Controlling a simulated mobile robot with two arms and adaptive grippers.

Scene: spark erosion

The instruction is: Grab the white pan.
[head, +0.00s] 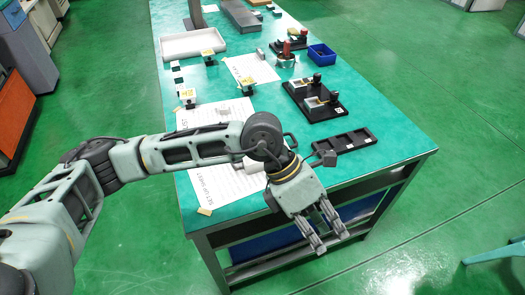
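The white pan (193,43) is a shallow, rectangular white tray with a raised rim. It lies near the left edge of the green tabletop, towards the far end, and looks empty. My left gripper (331,241) is at the near end of the table, past its front edge and far from the pan. Its two fingers point down and stand apart, with nothing between them. My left arm reaches in from the left across the near part of the table and hides some of it. My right gripper is not in view.
The long green table (278,110) holds paper sheets, yellow-tagged holders (208,57), a blue bin (321,54), black fixtures (313,99) and a black tray (344,142). A grey metal block (240,15) lies right of the pan. Green floor is open on the right.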

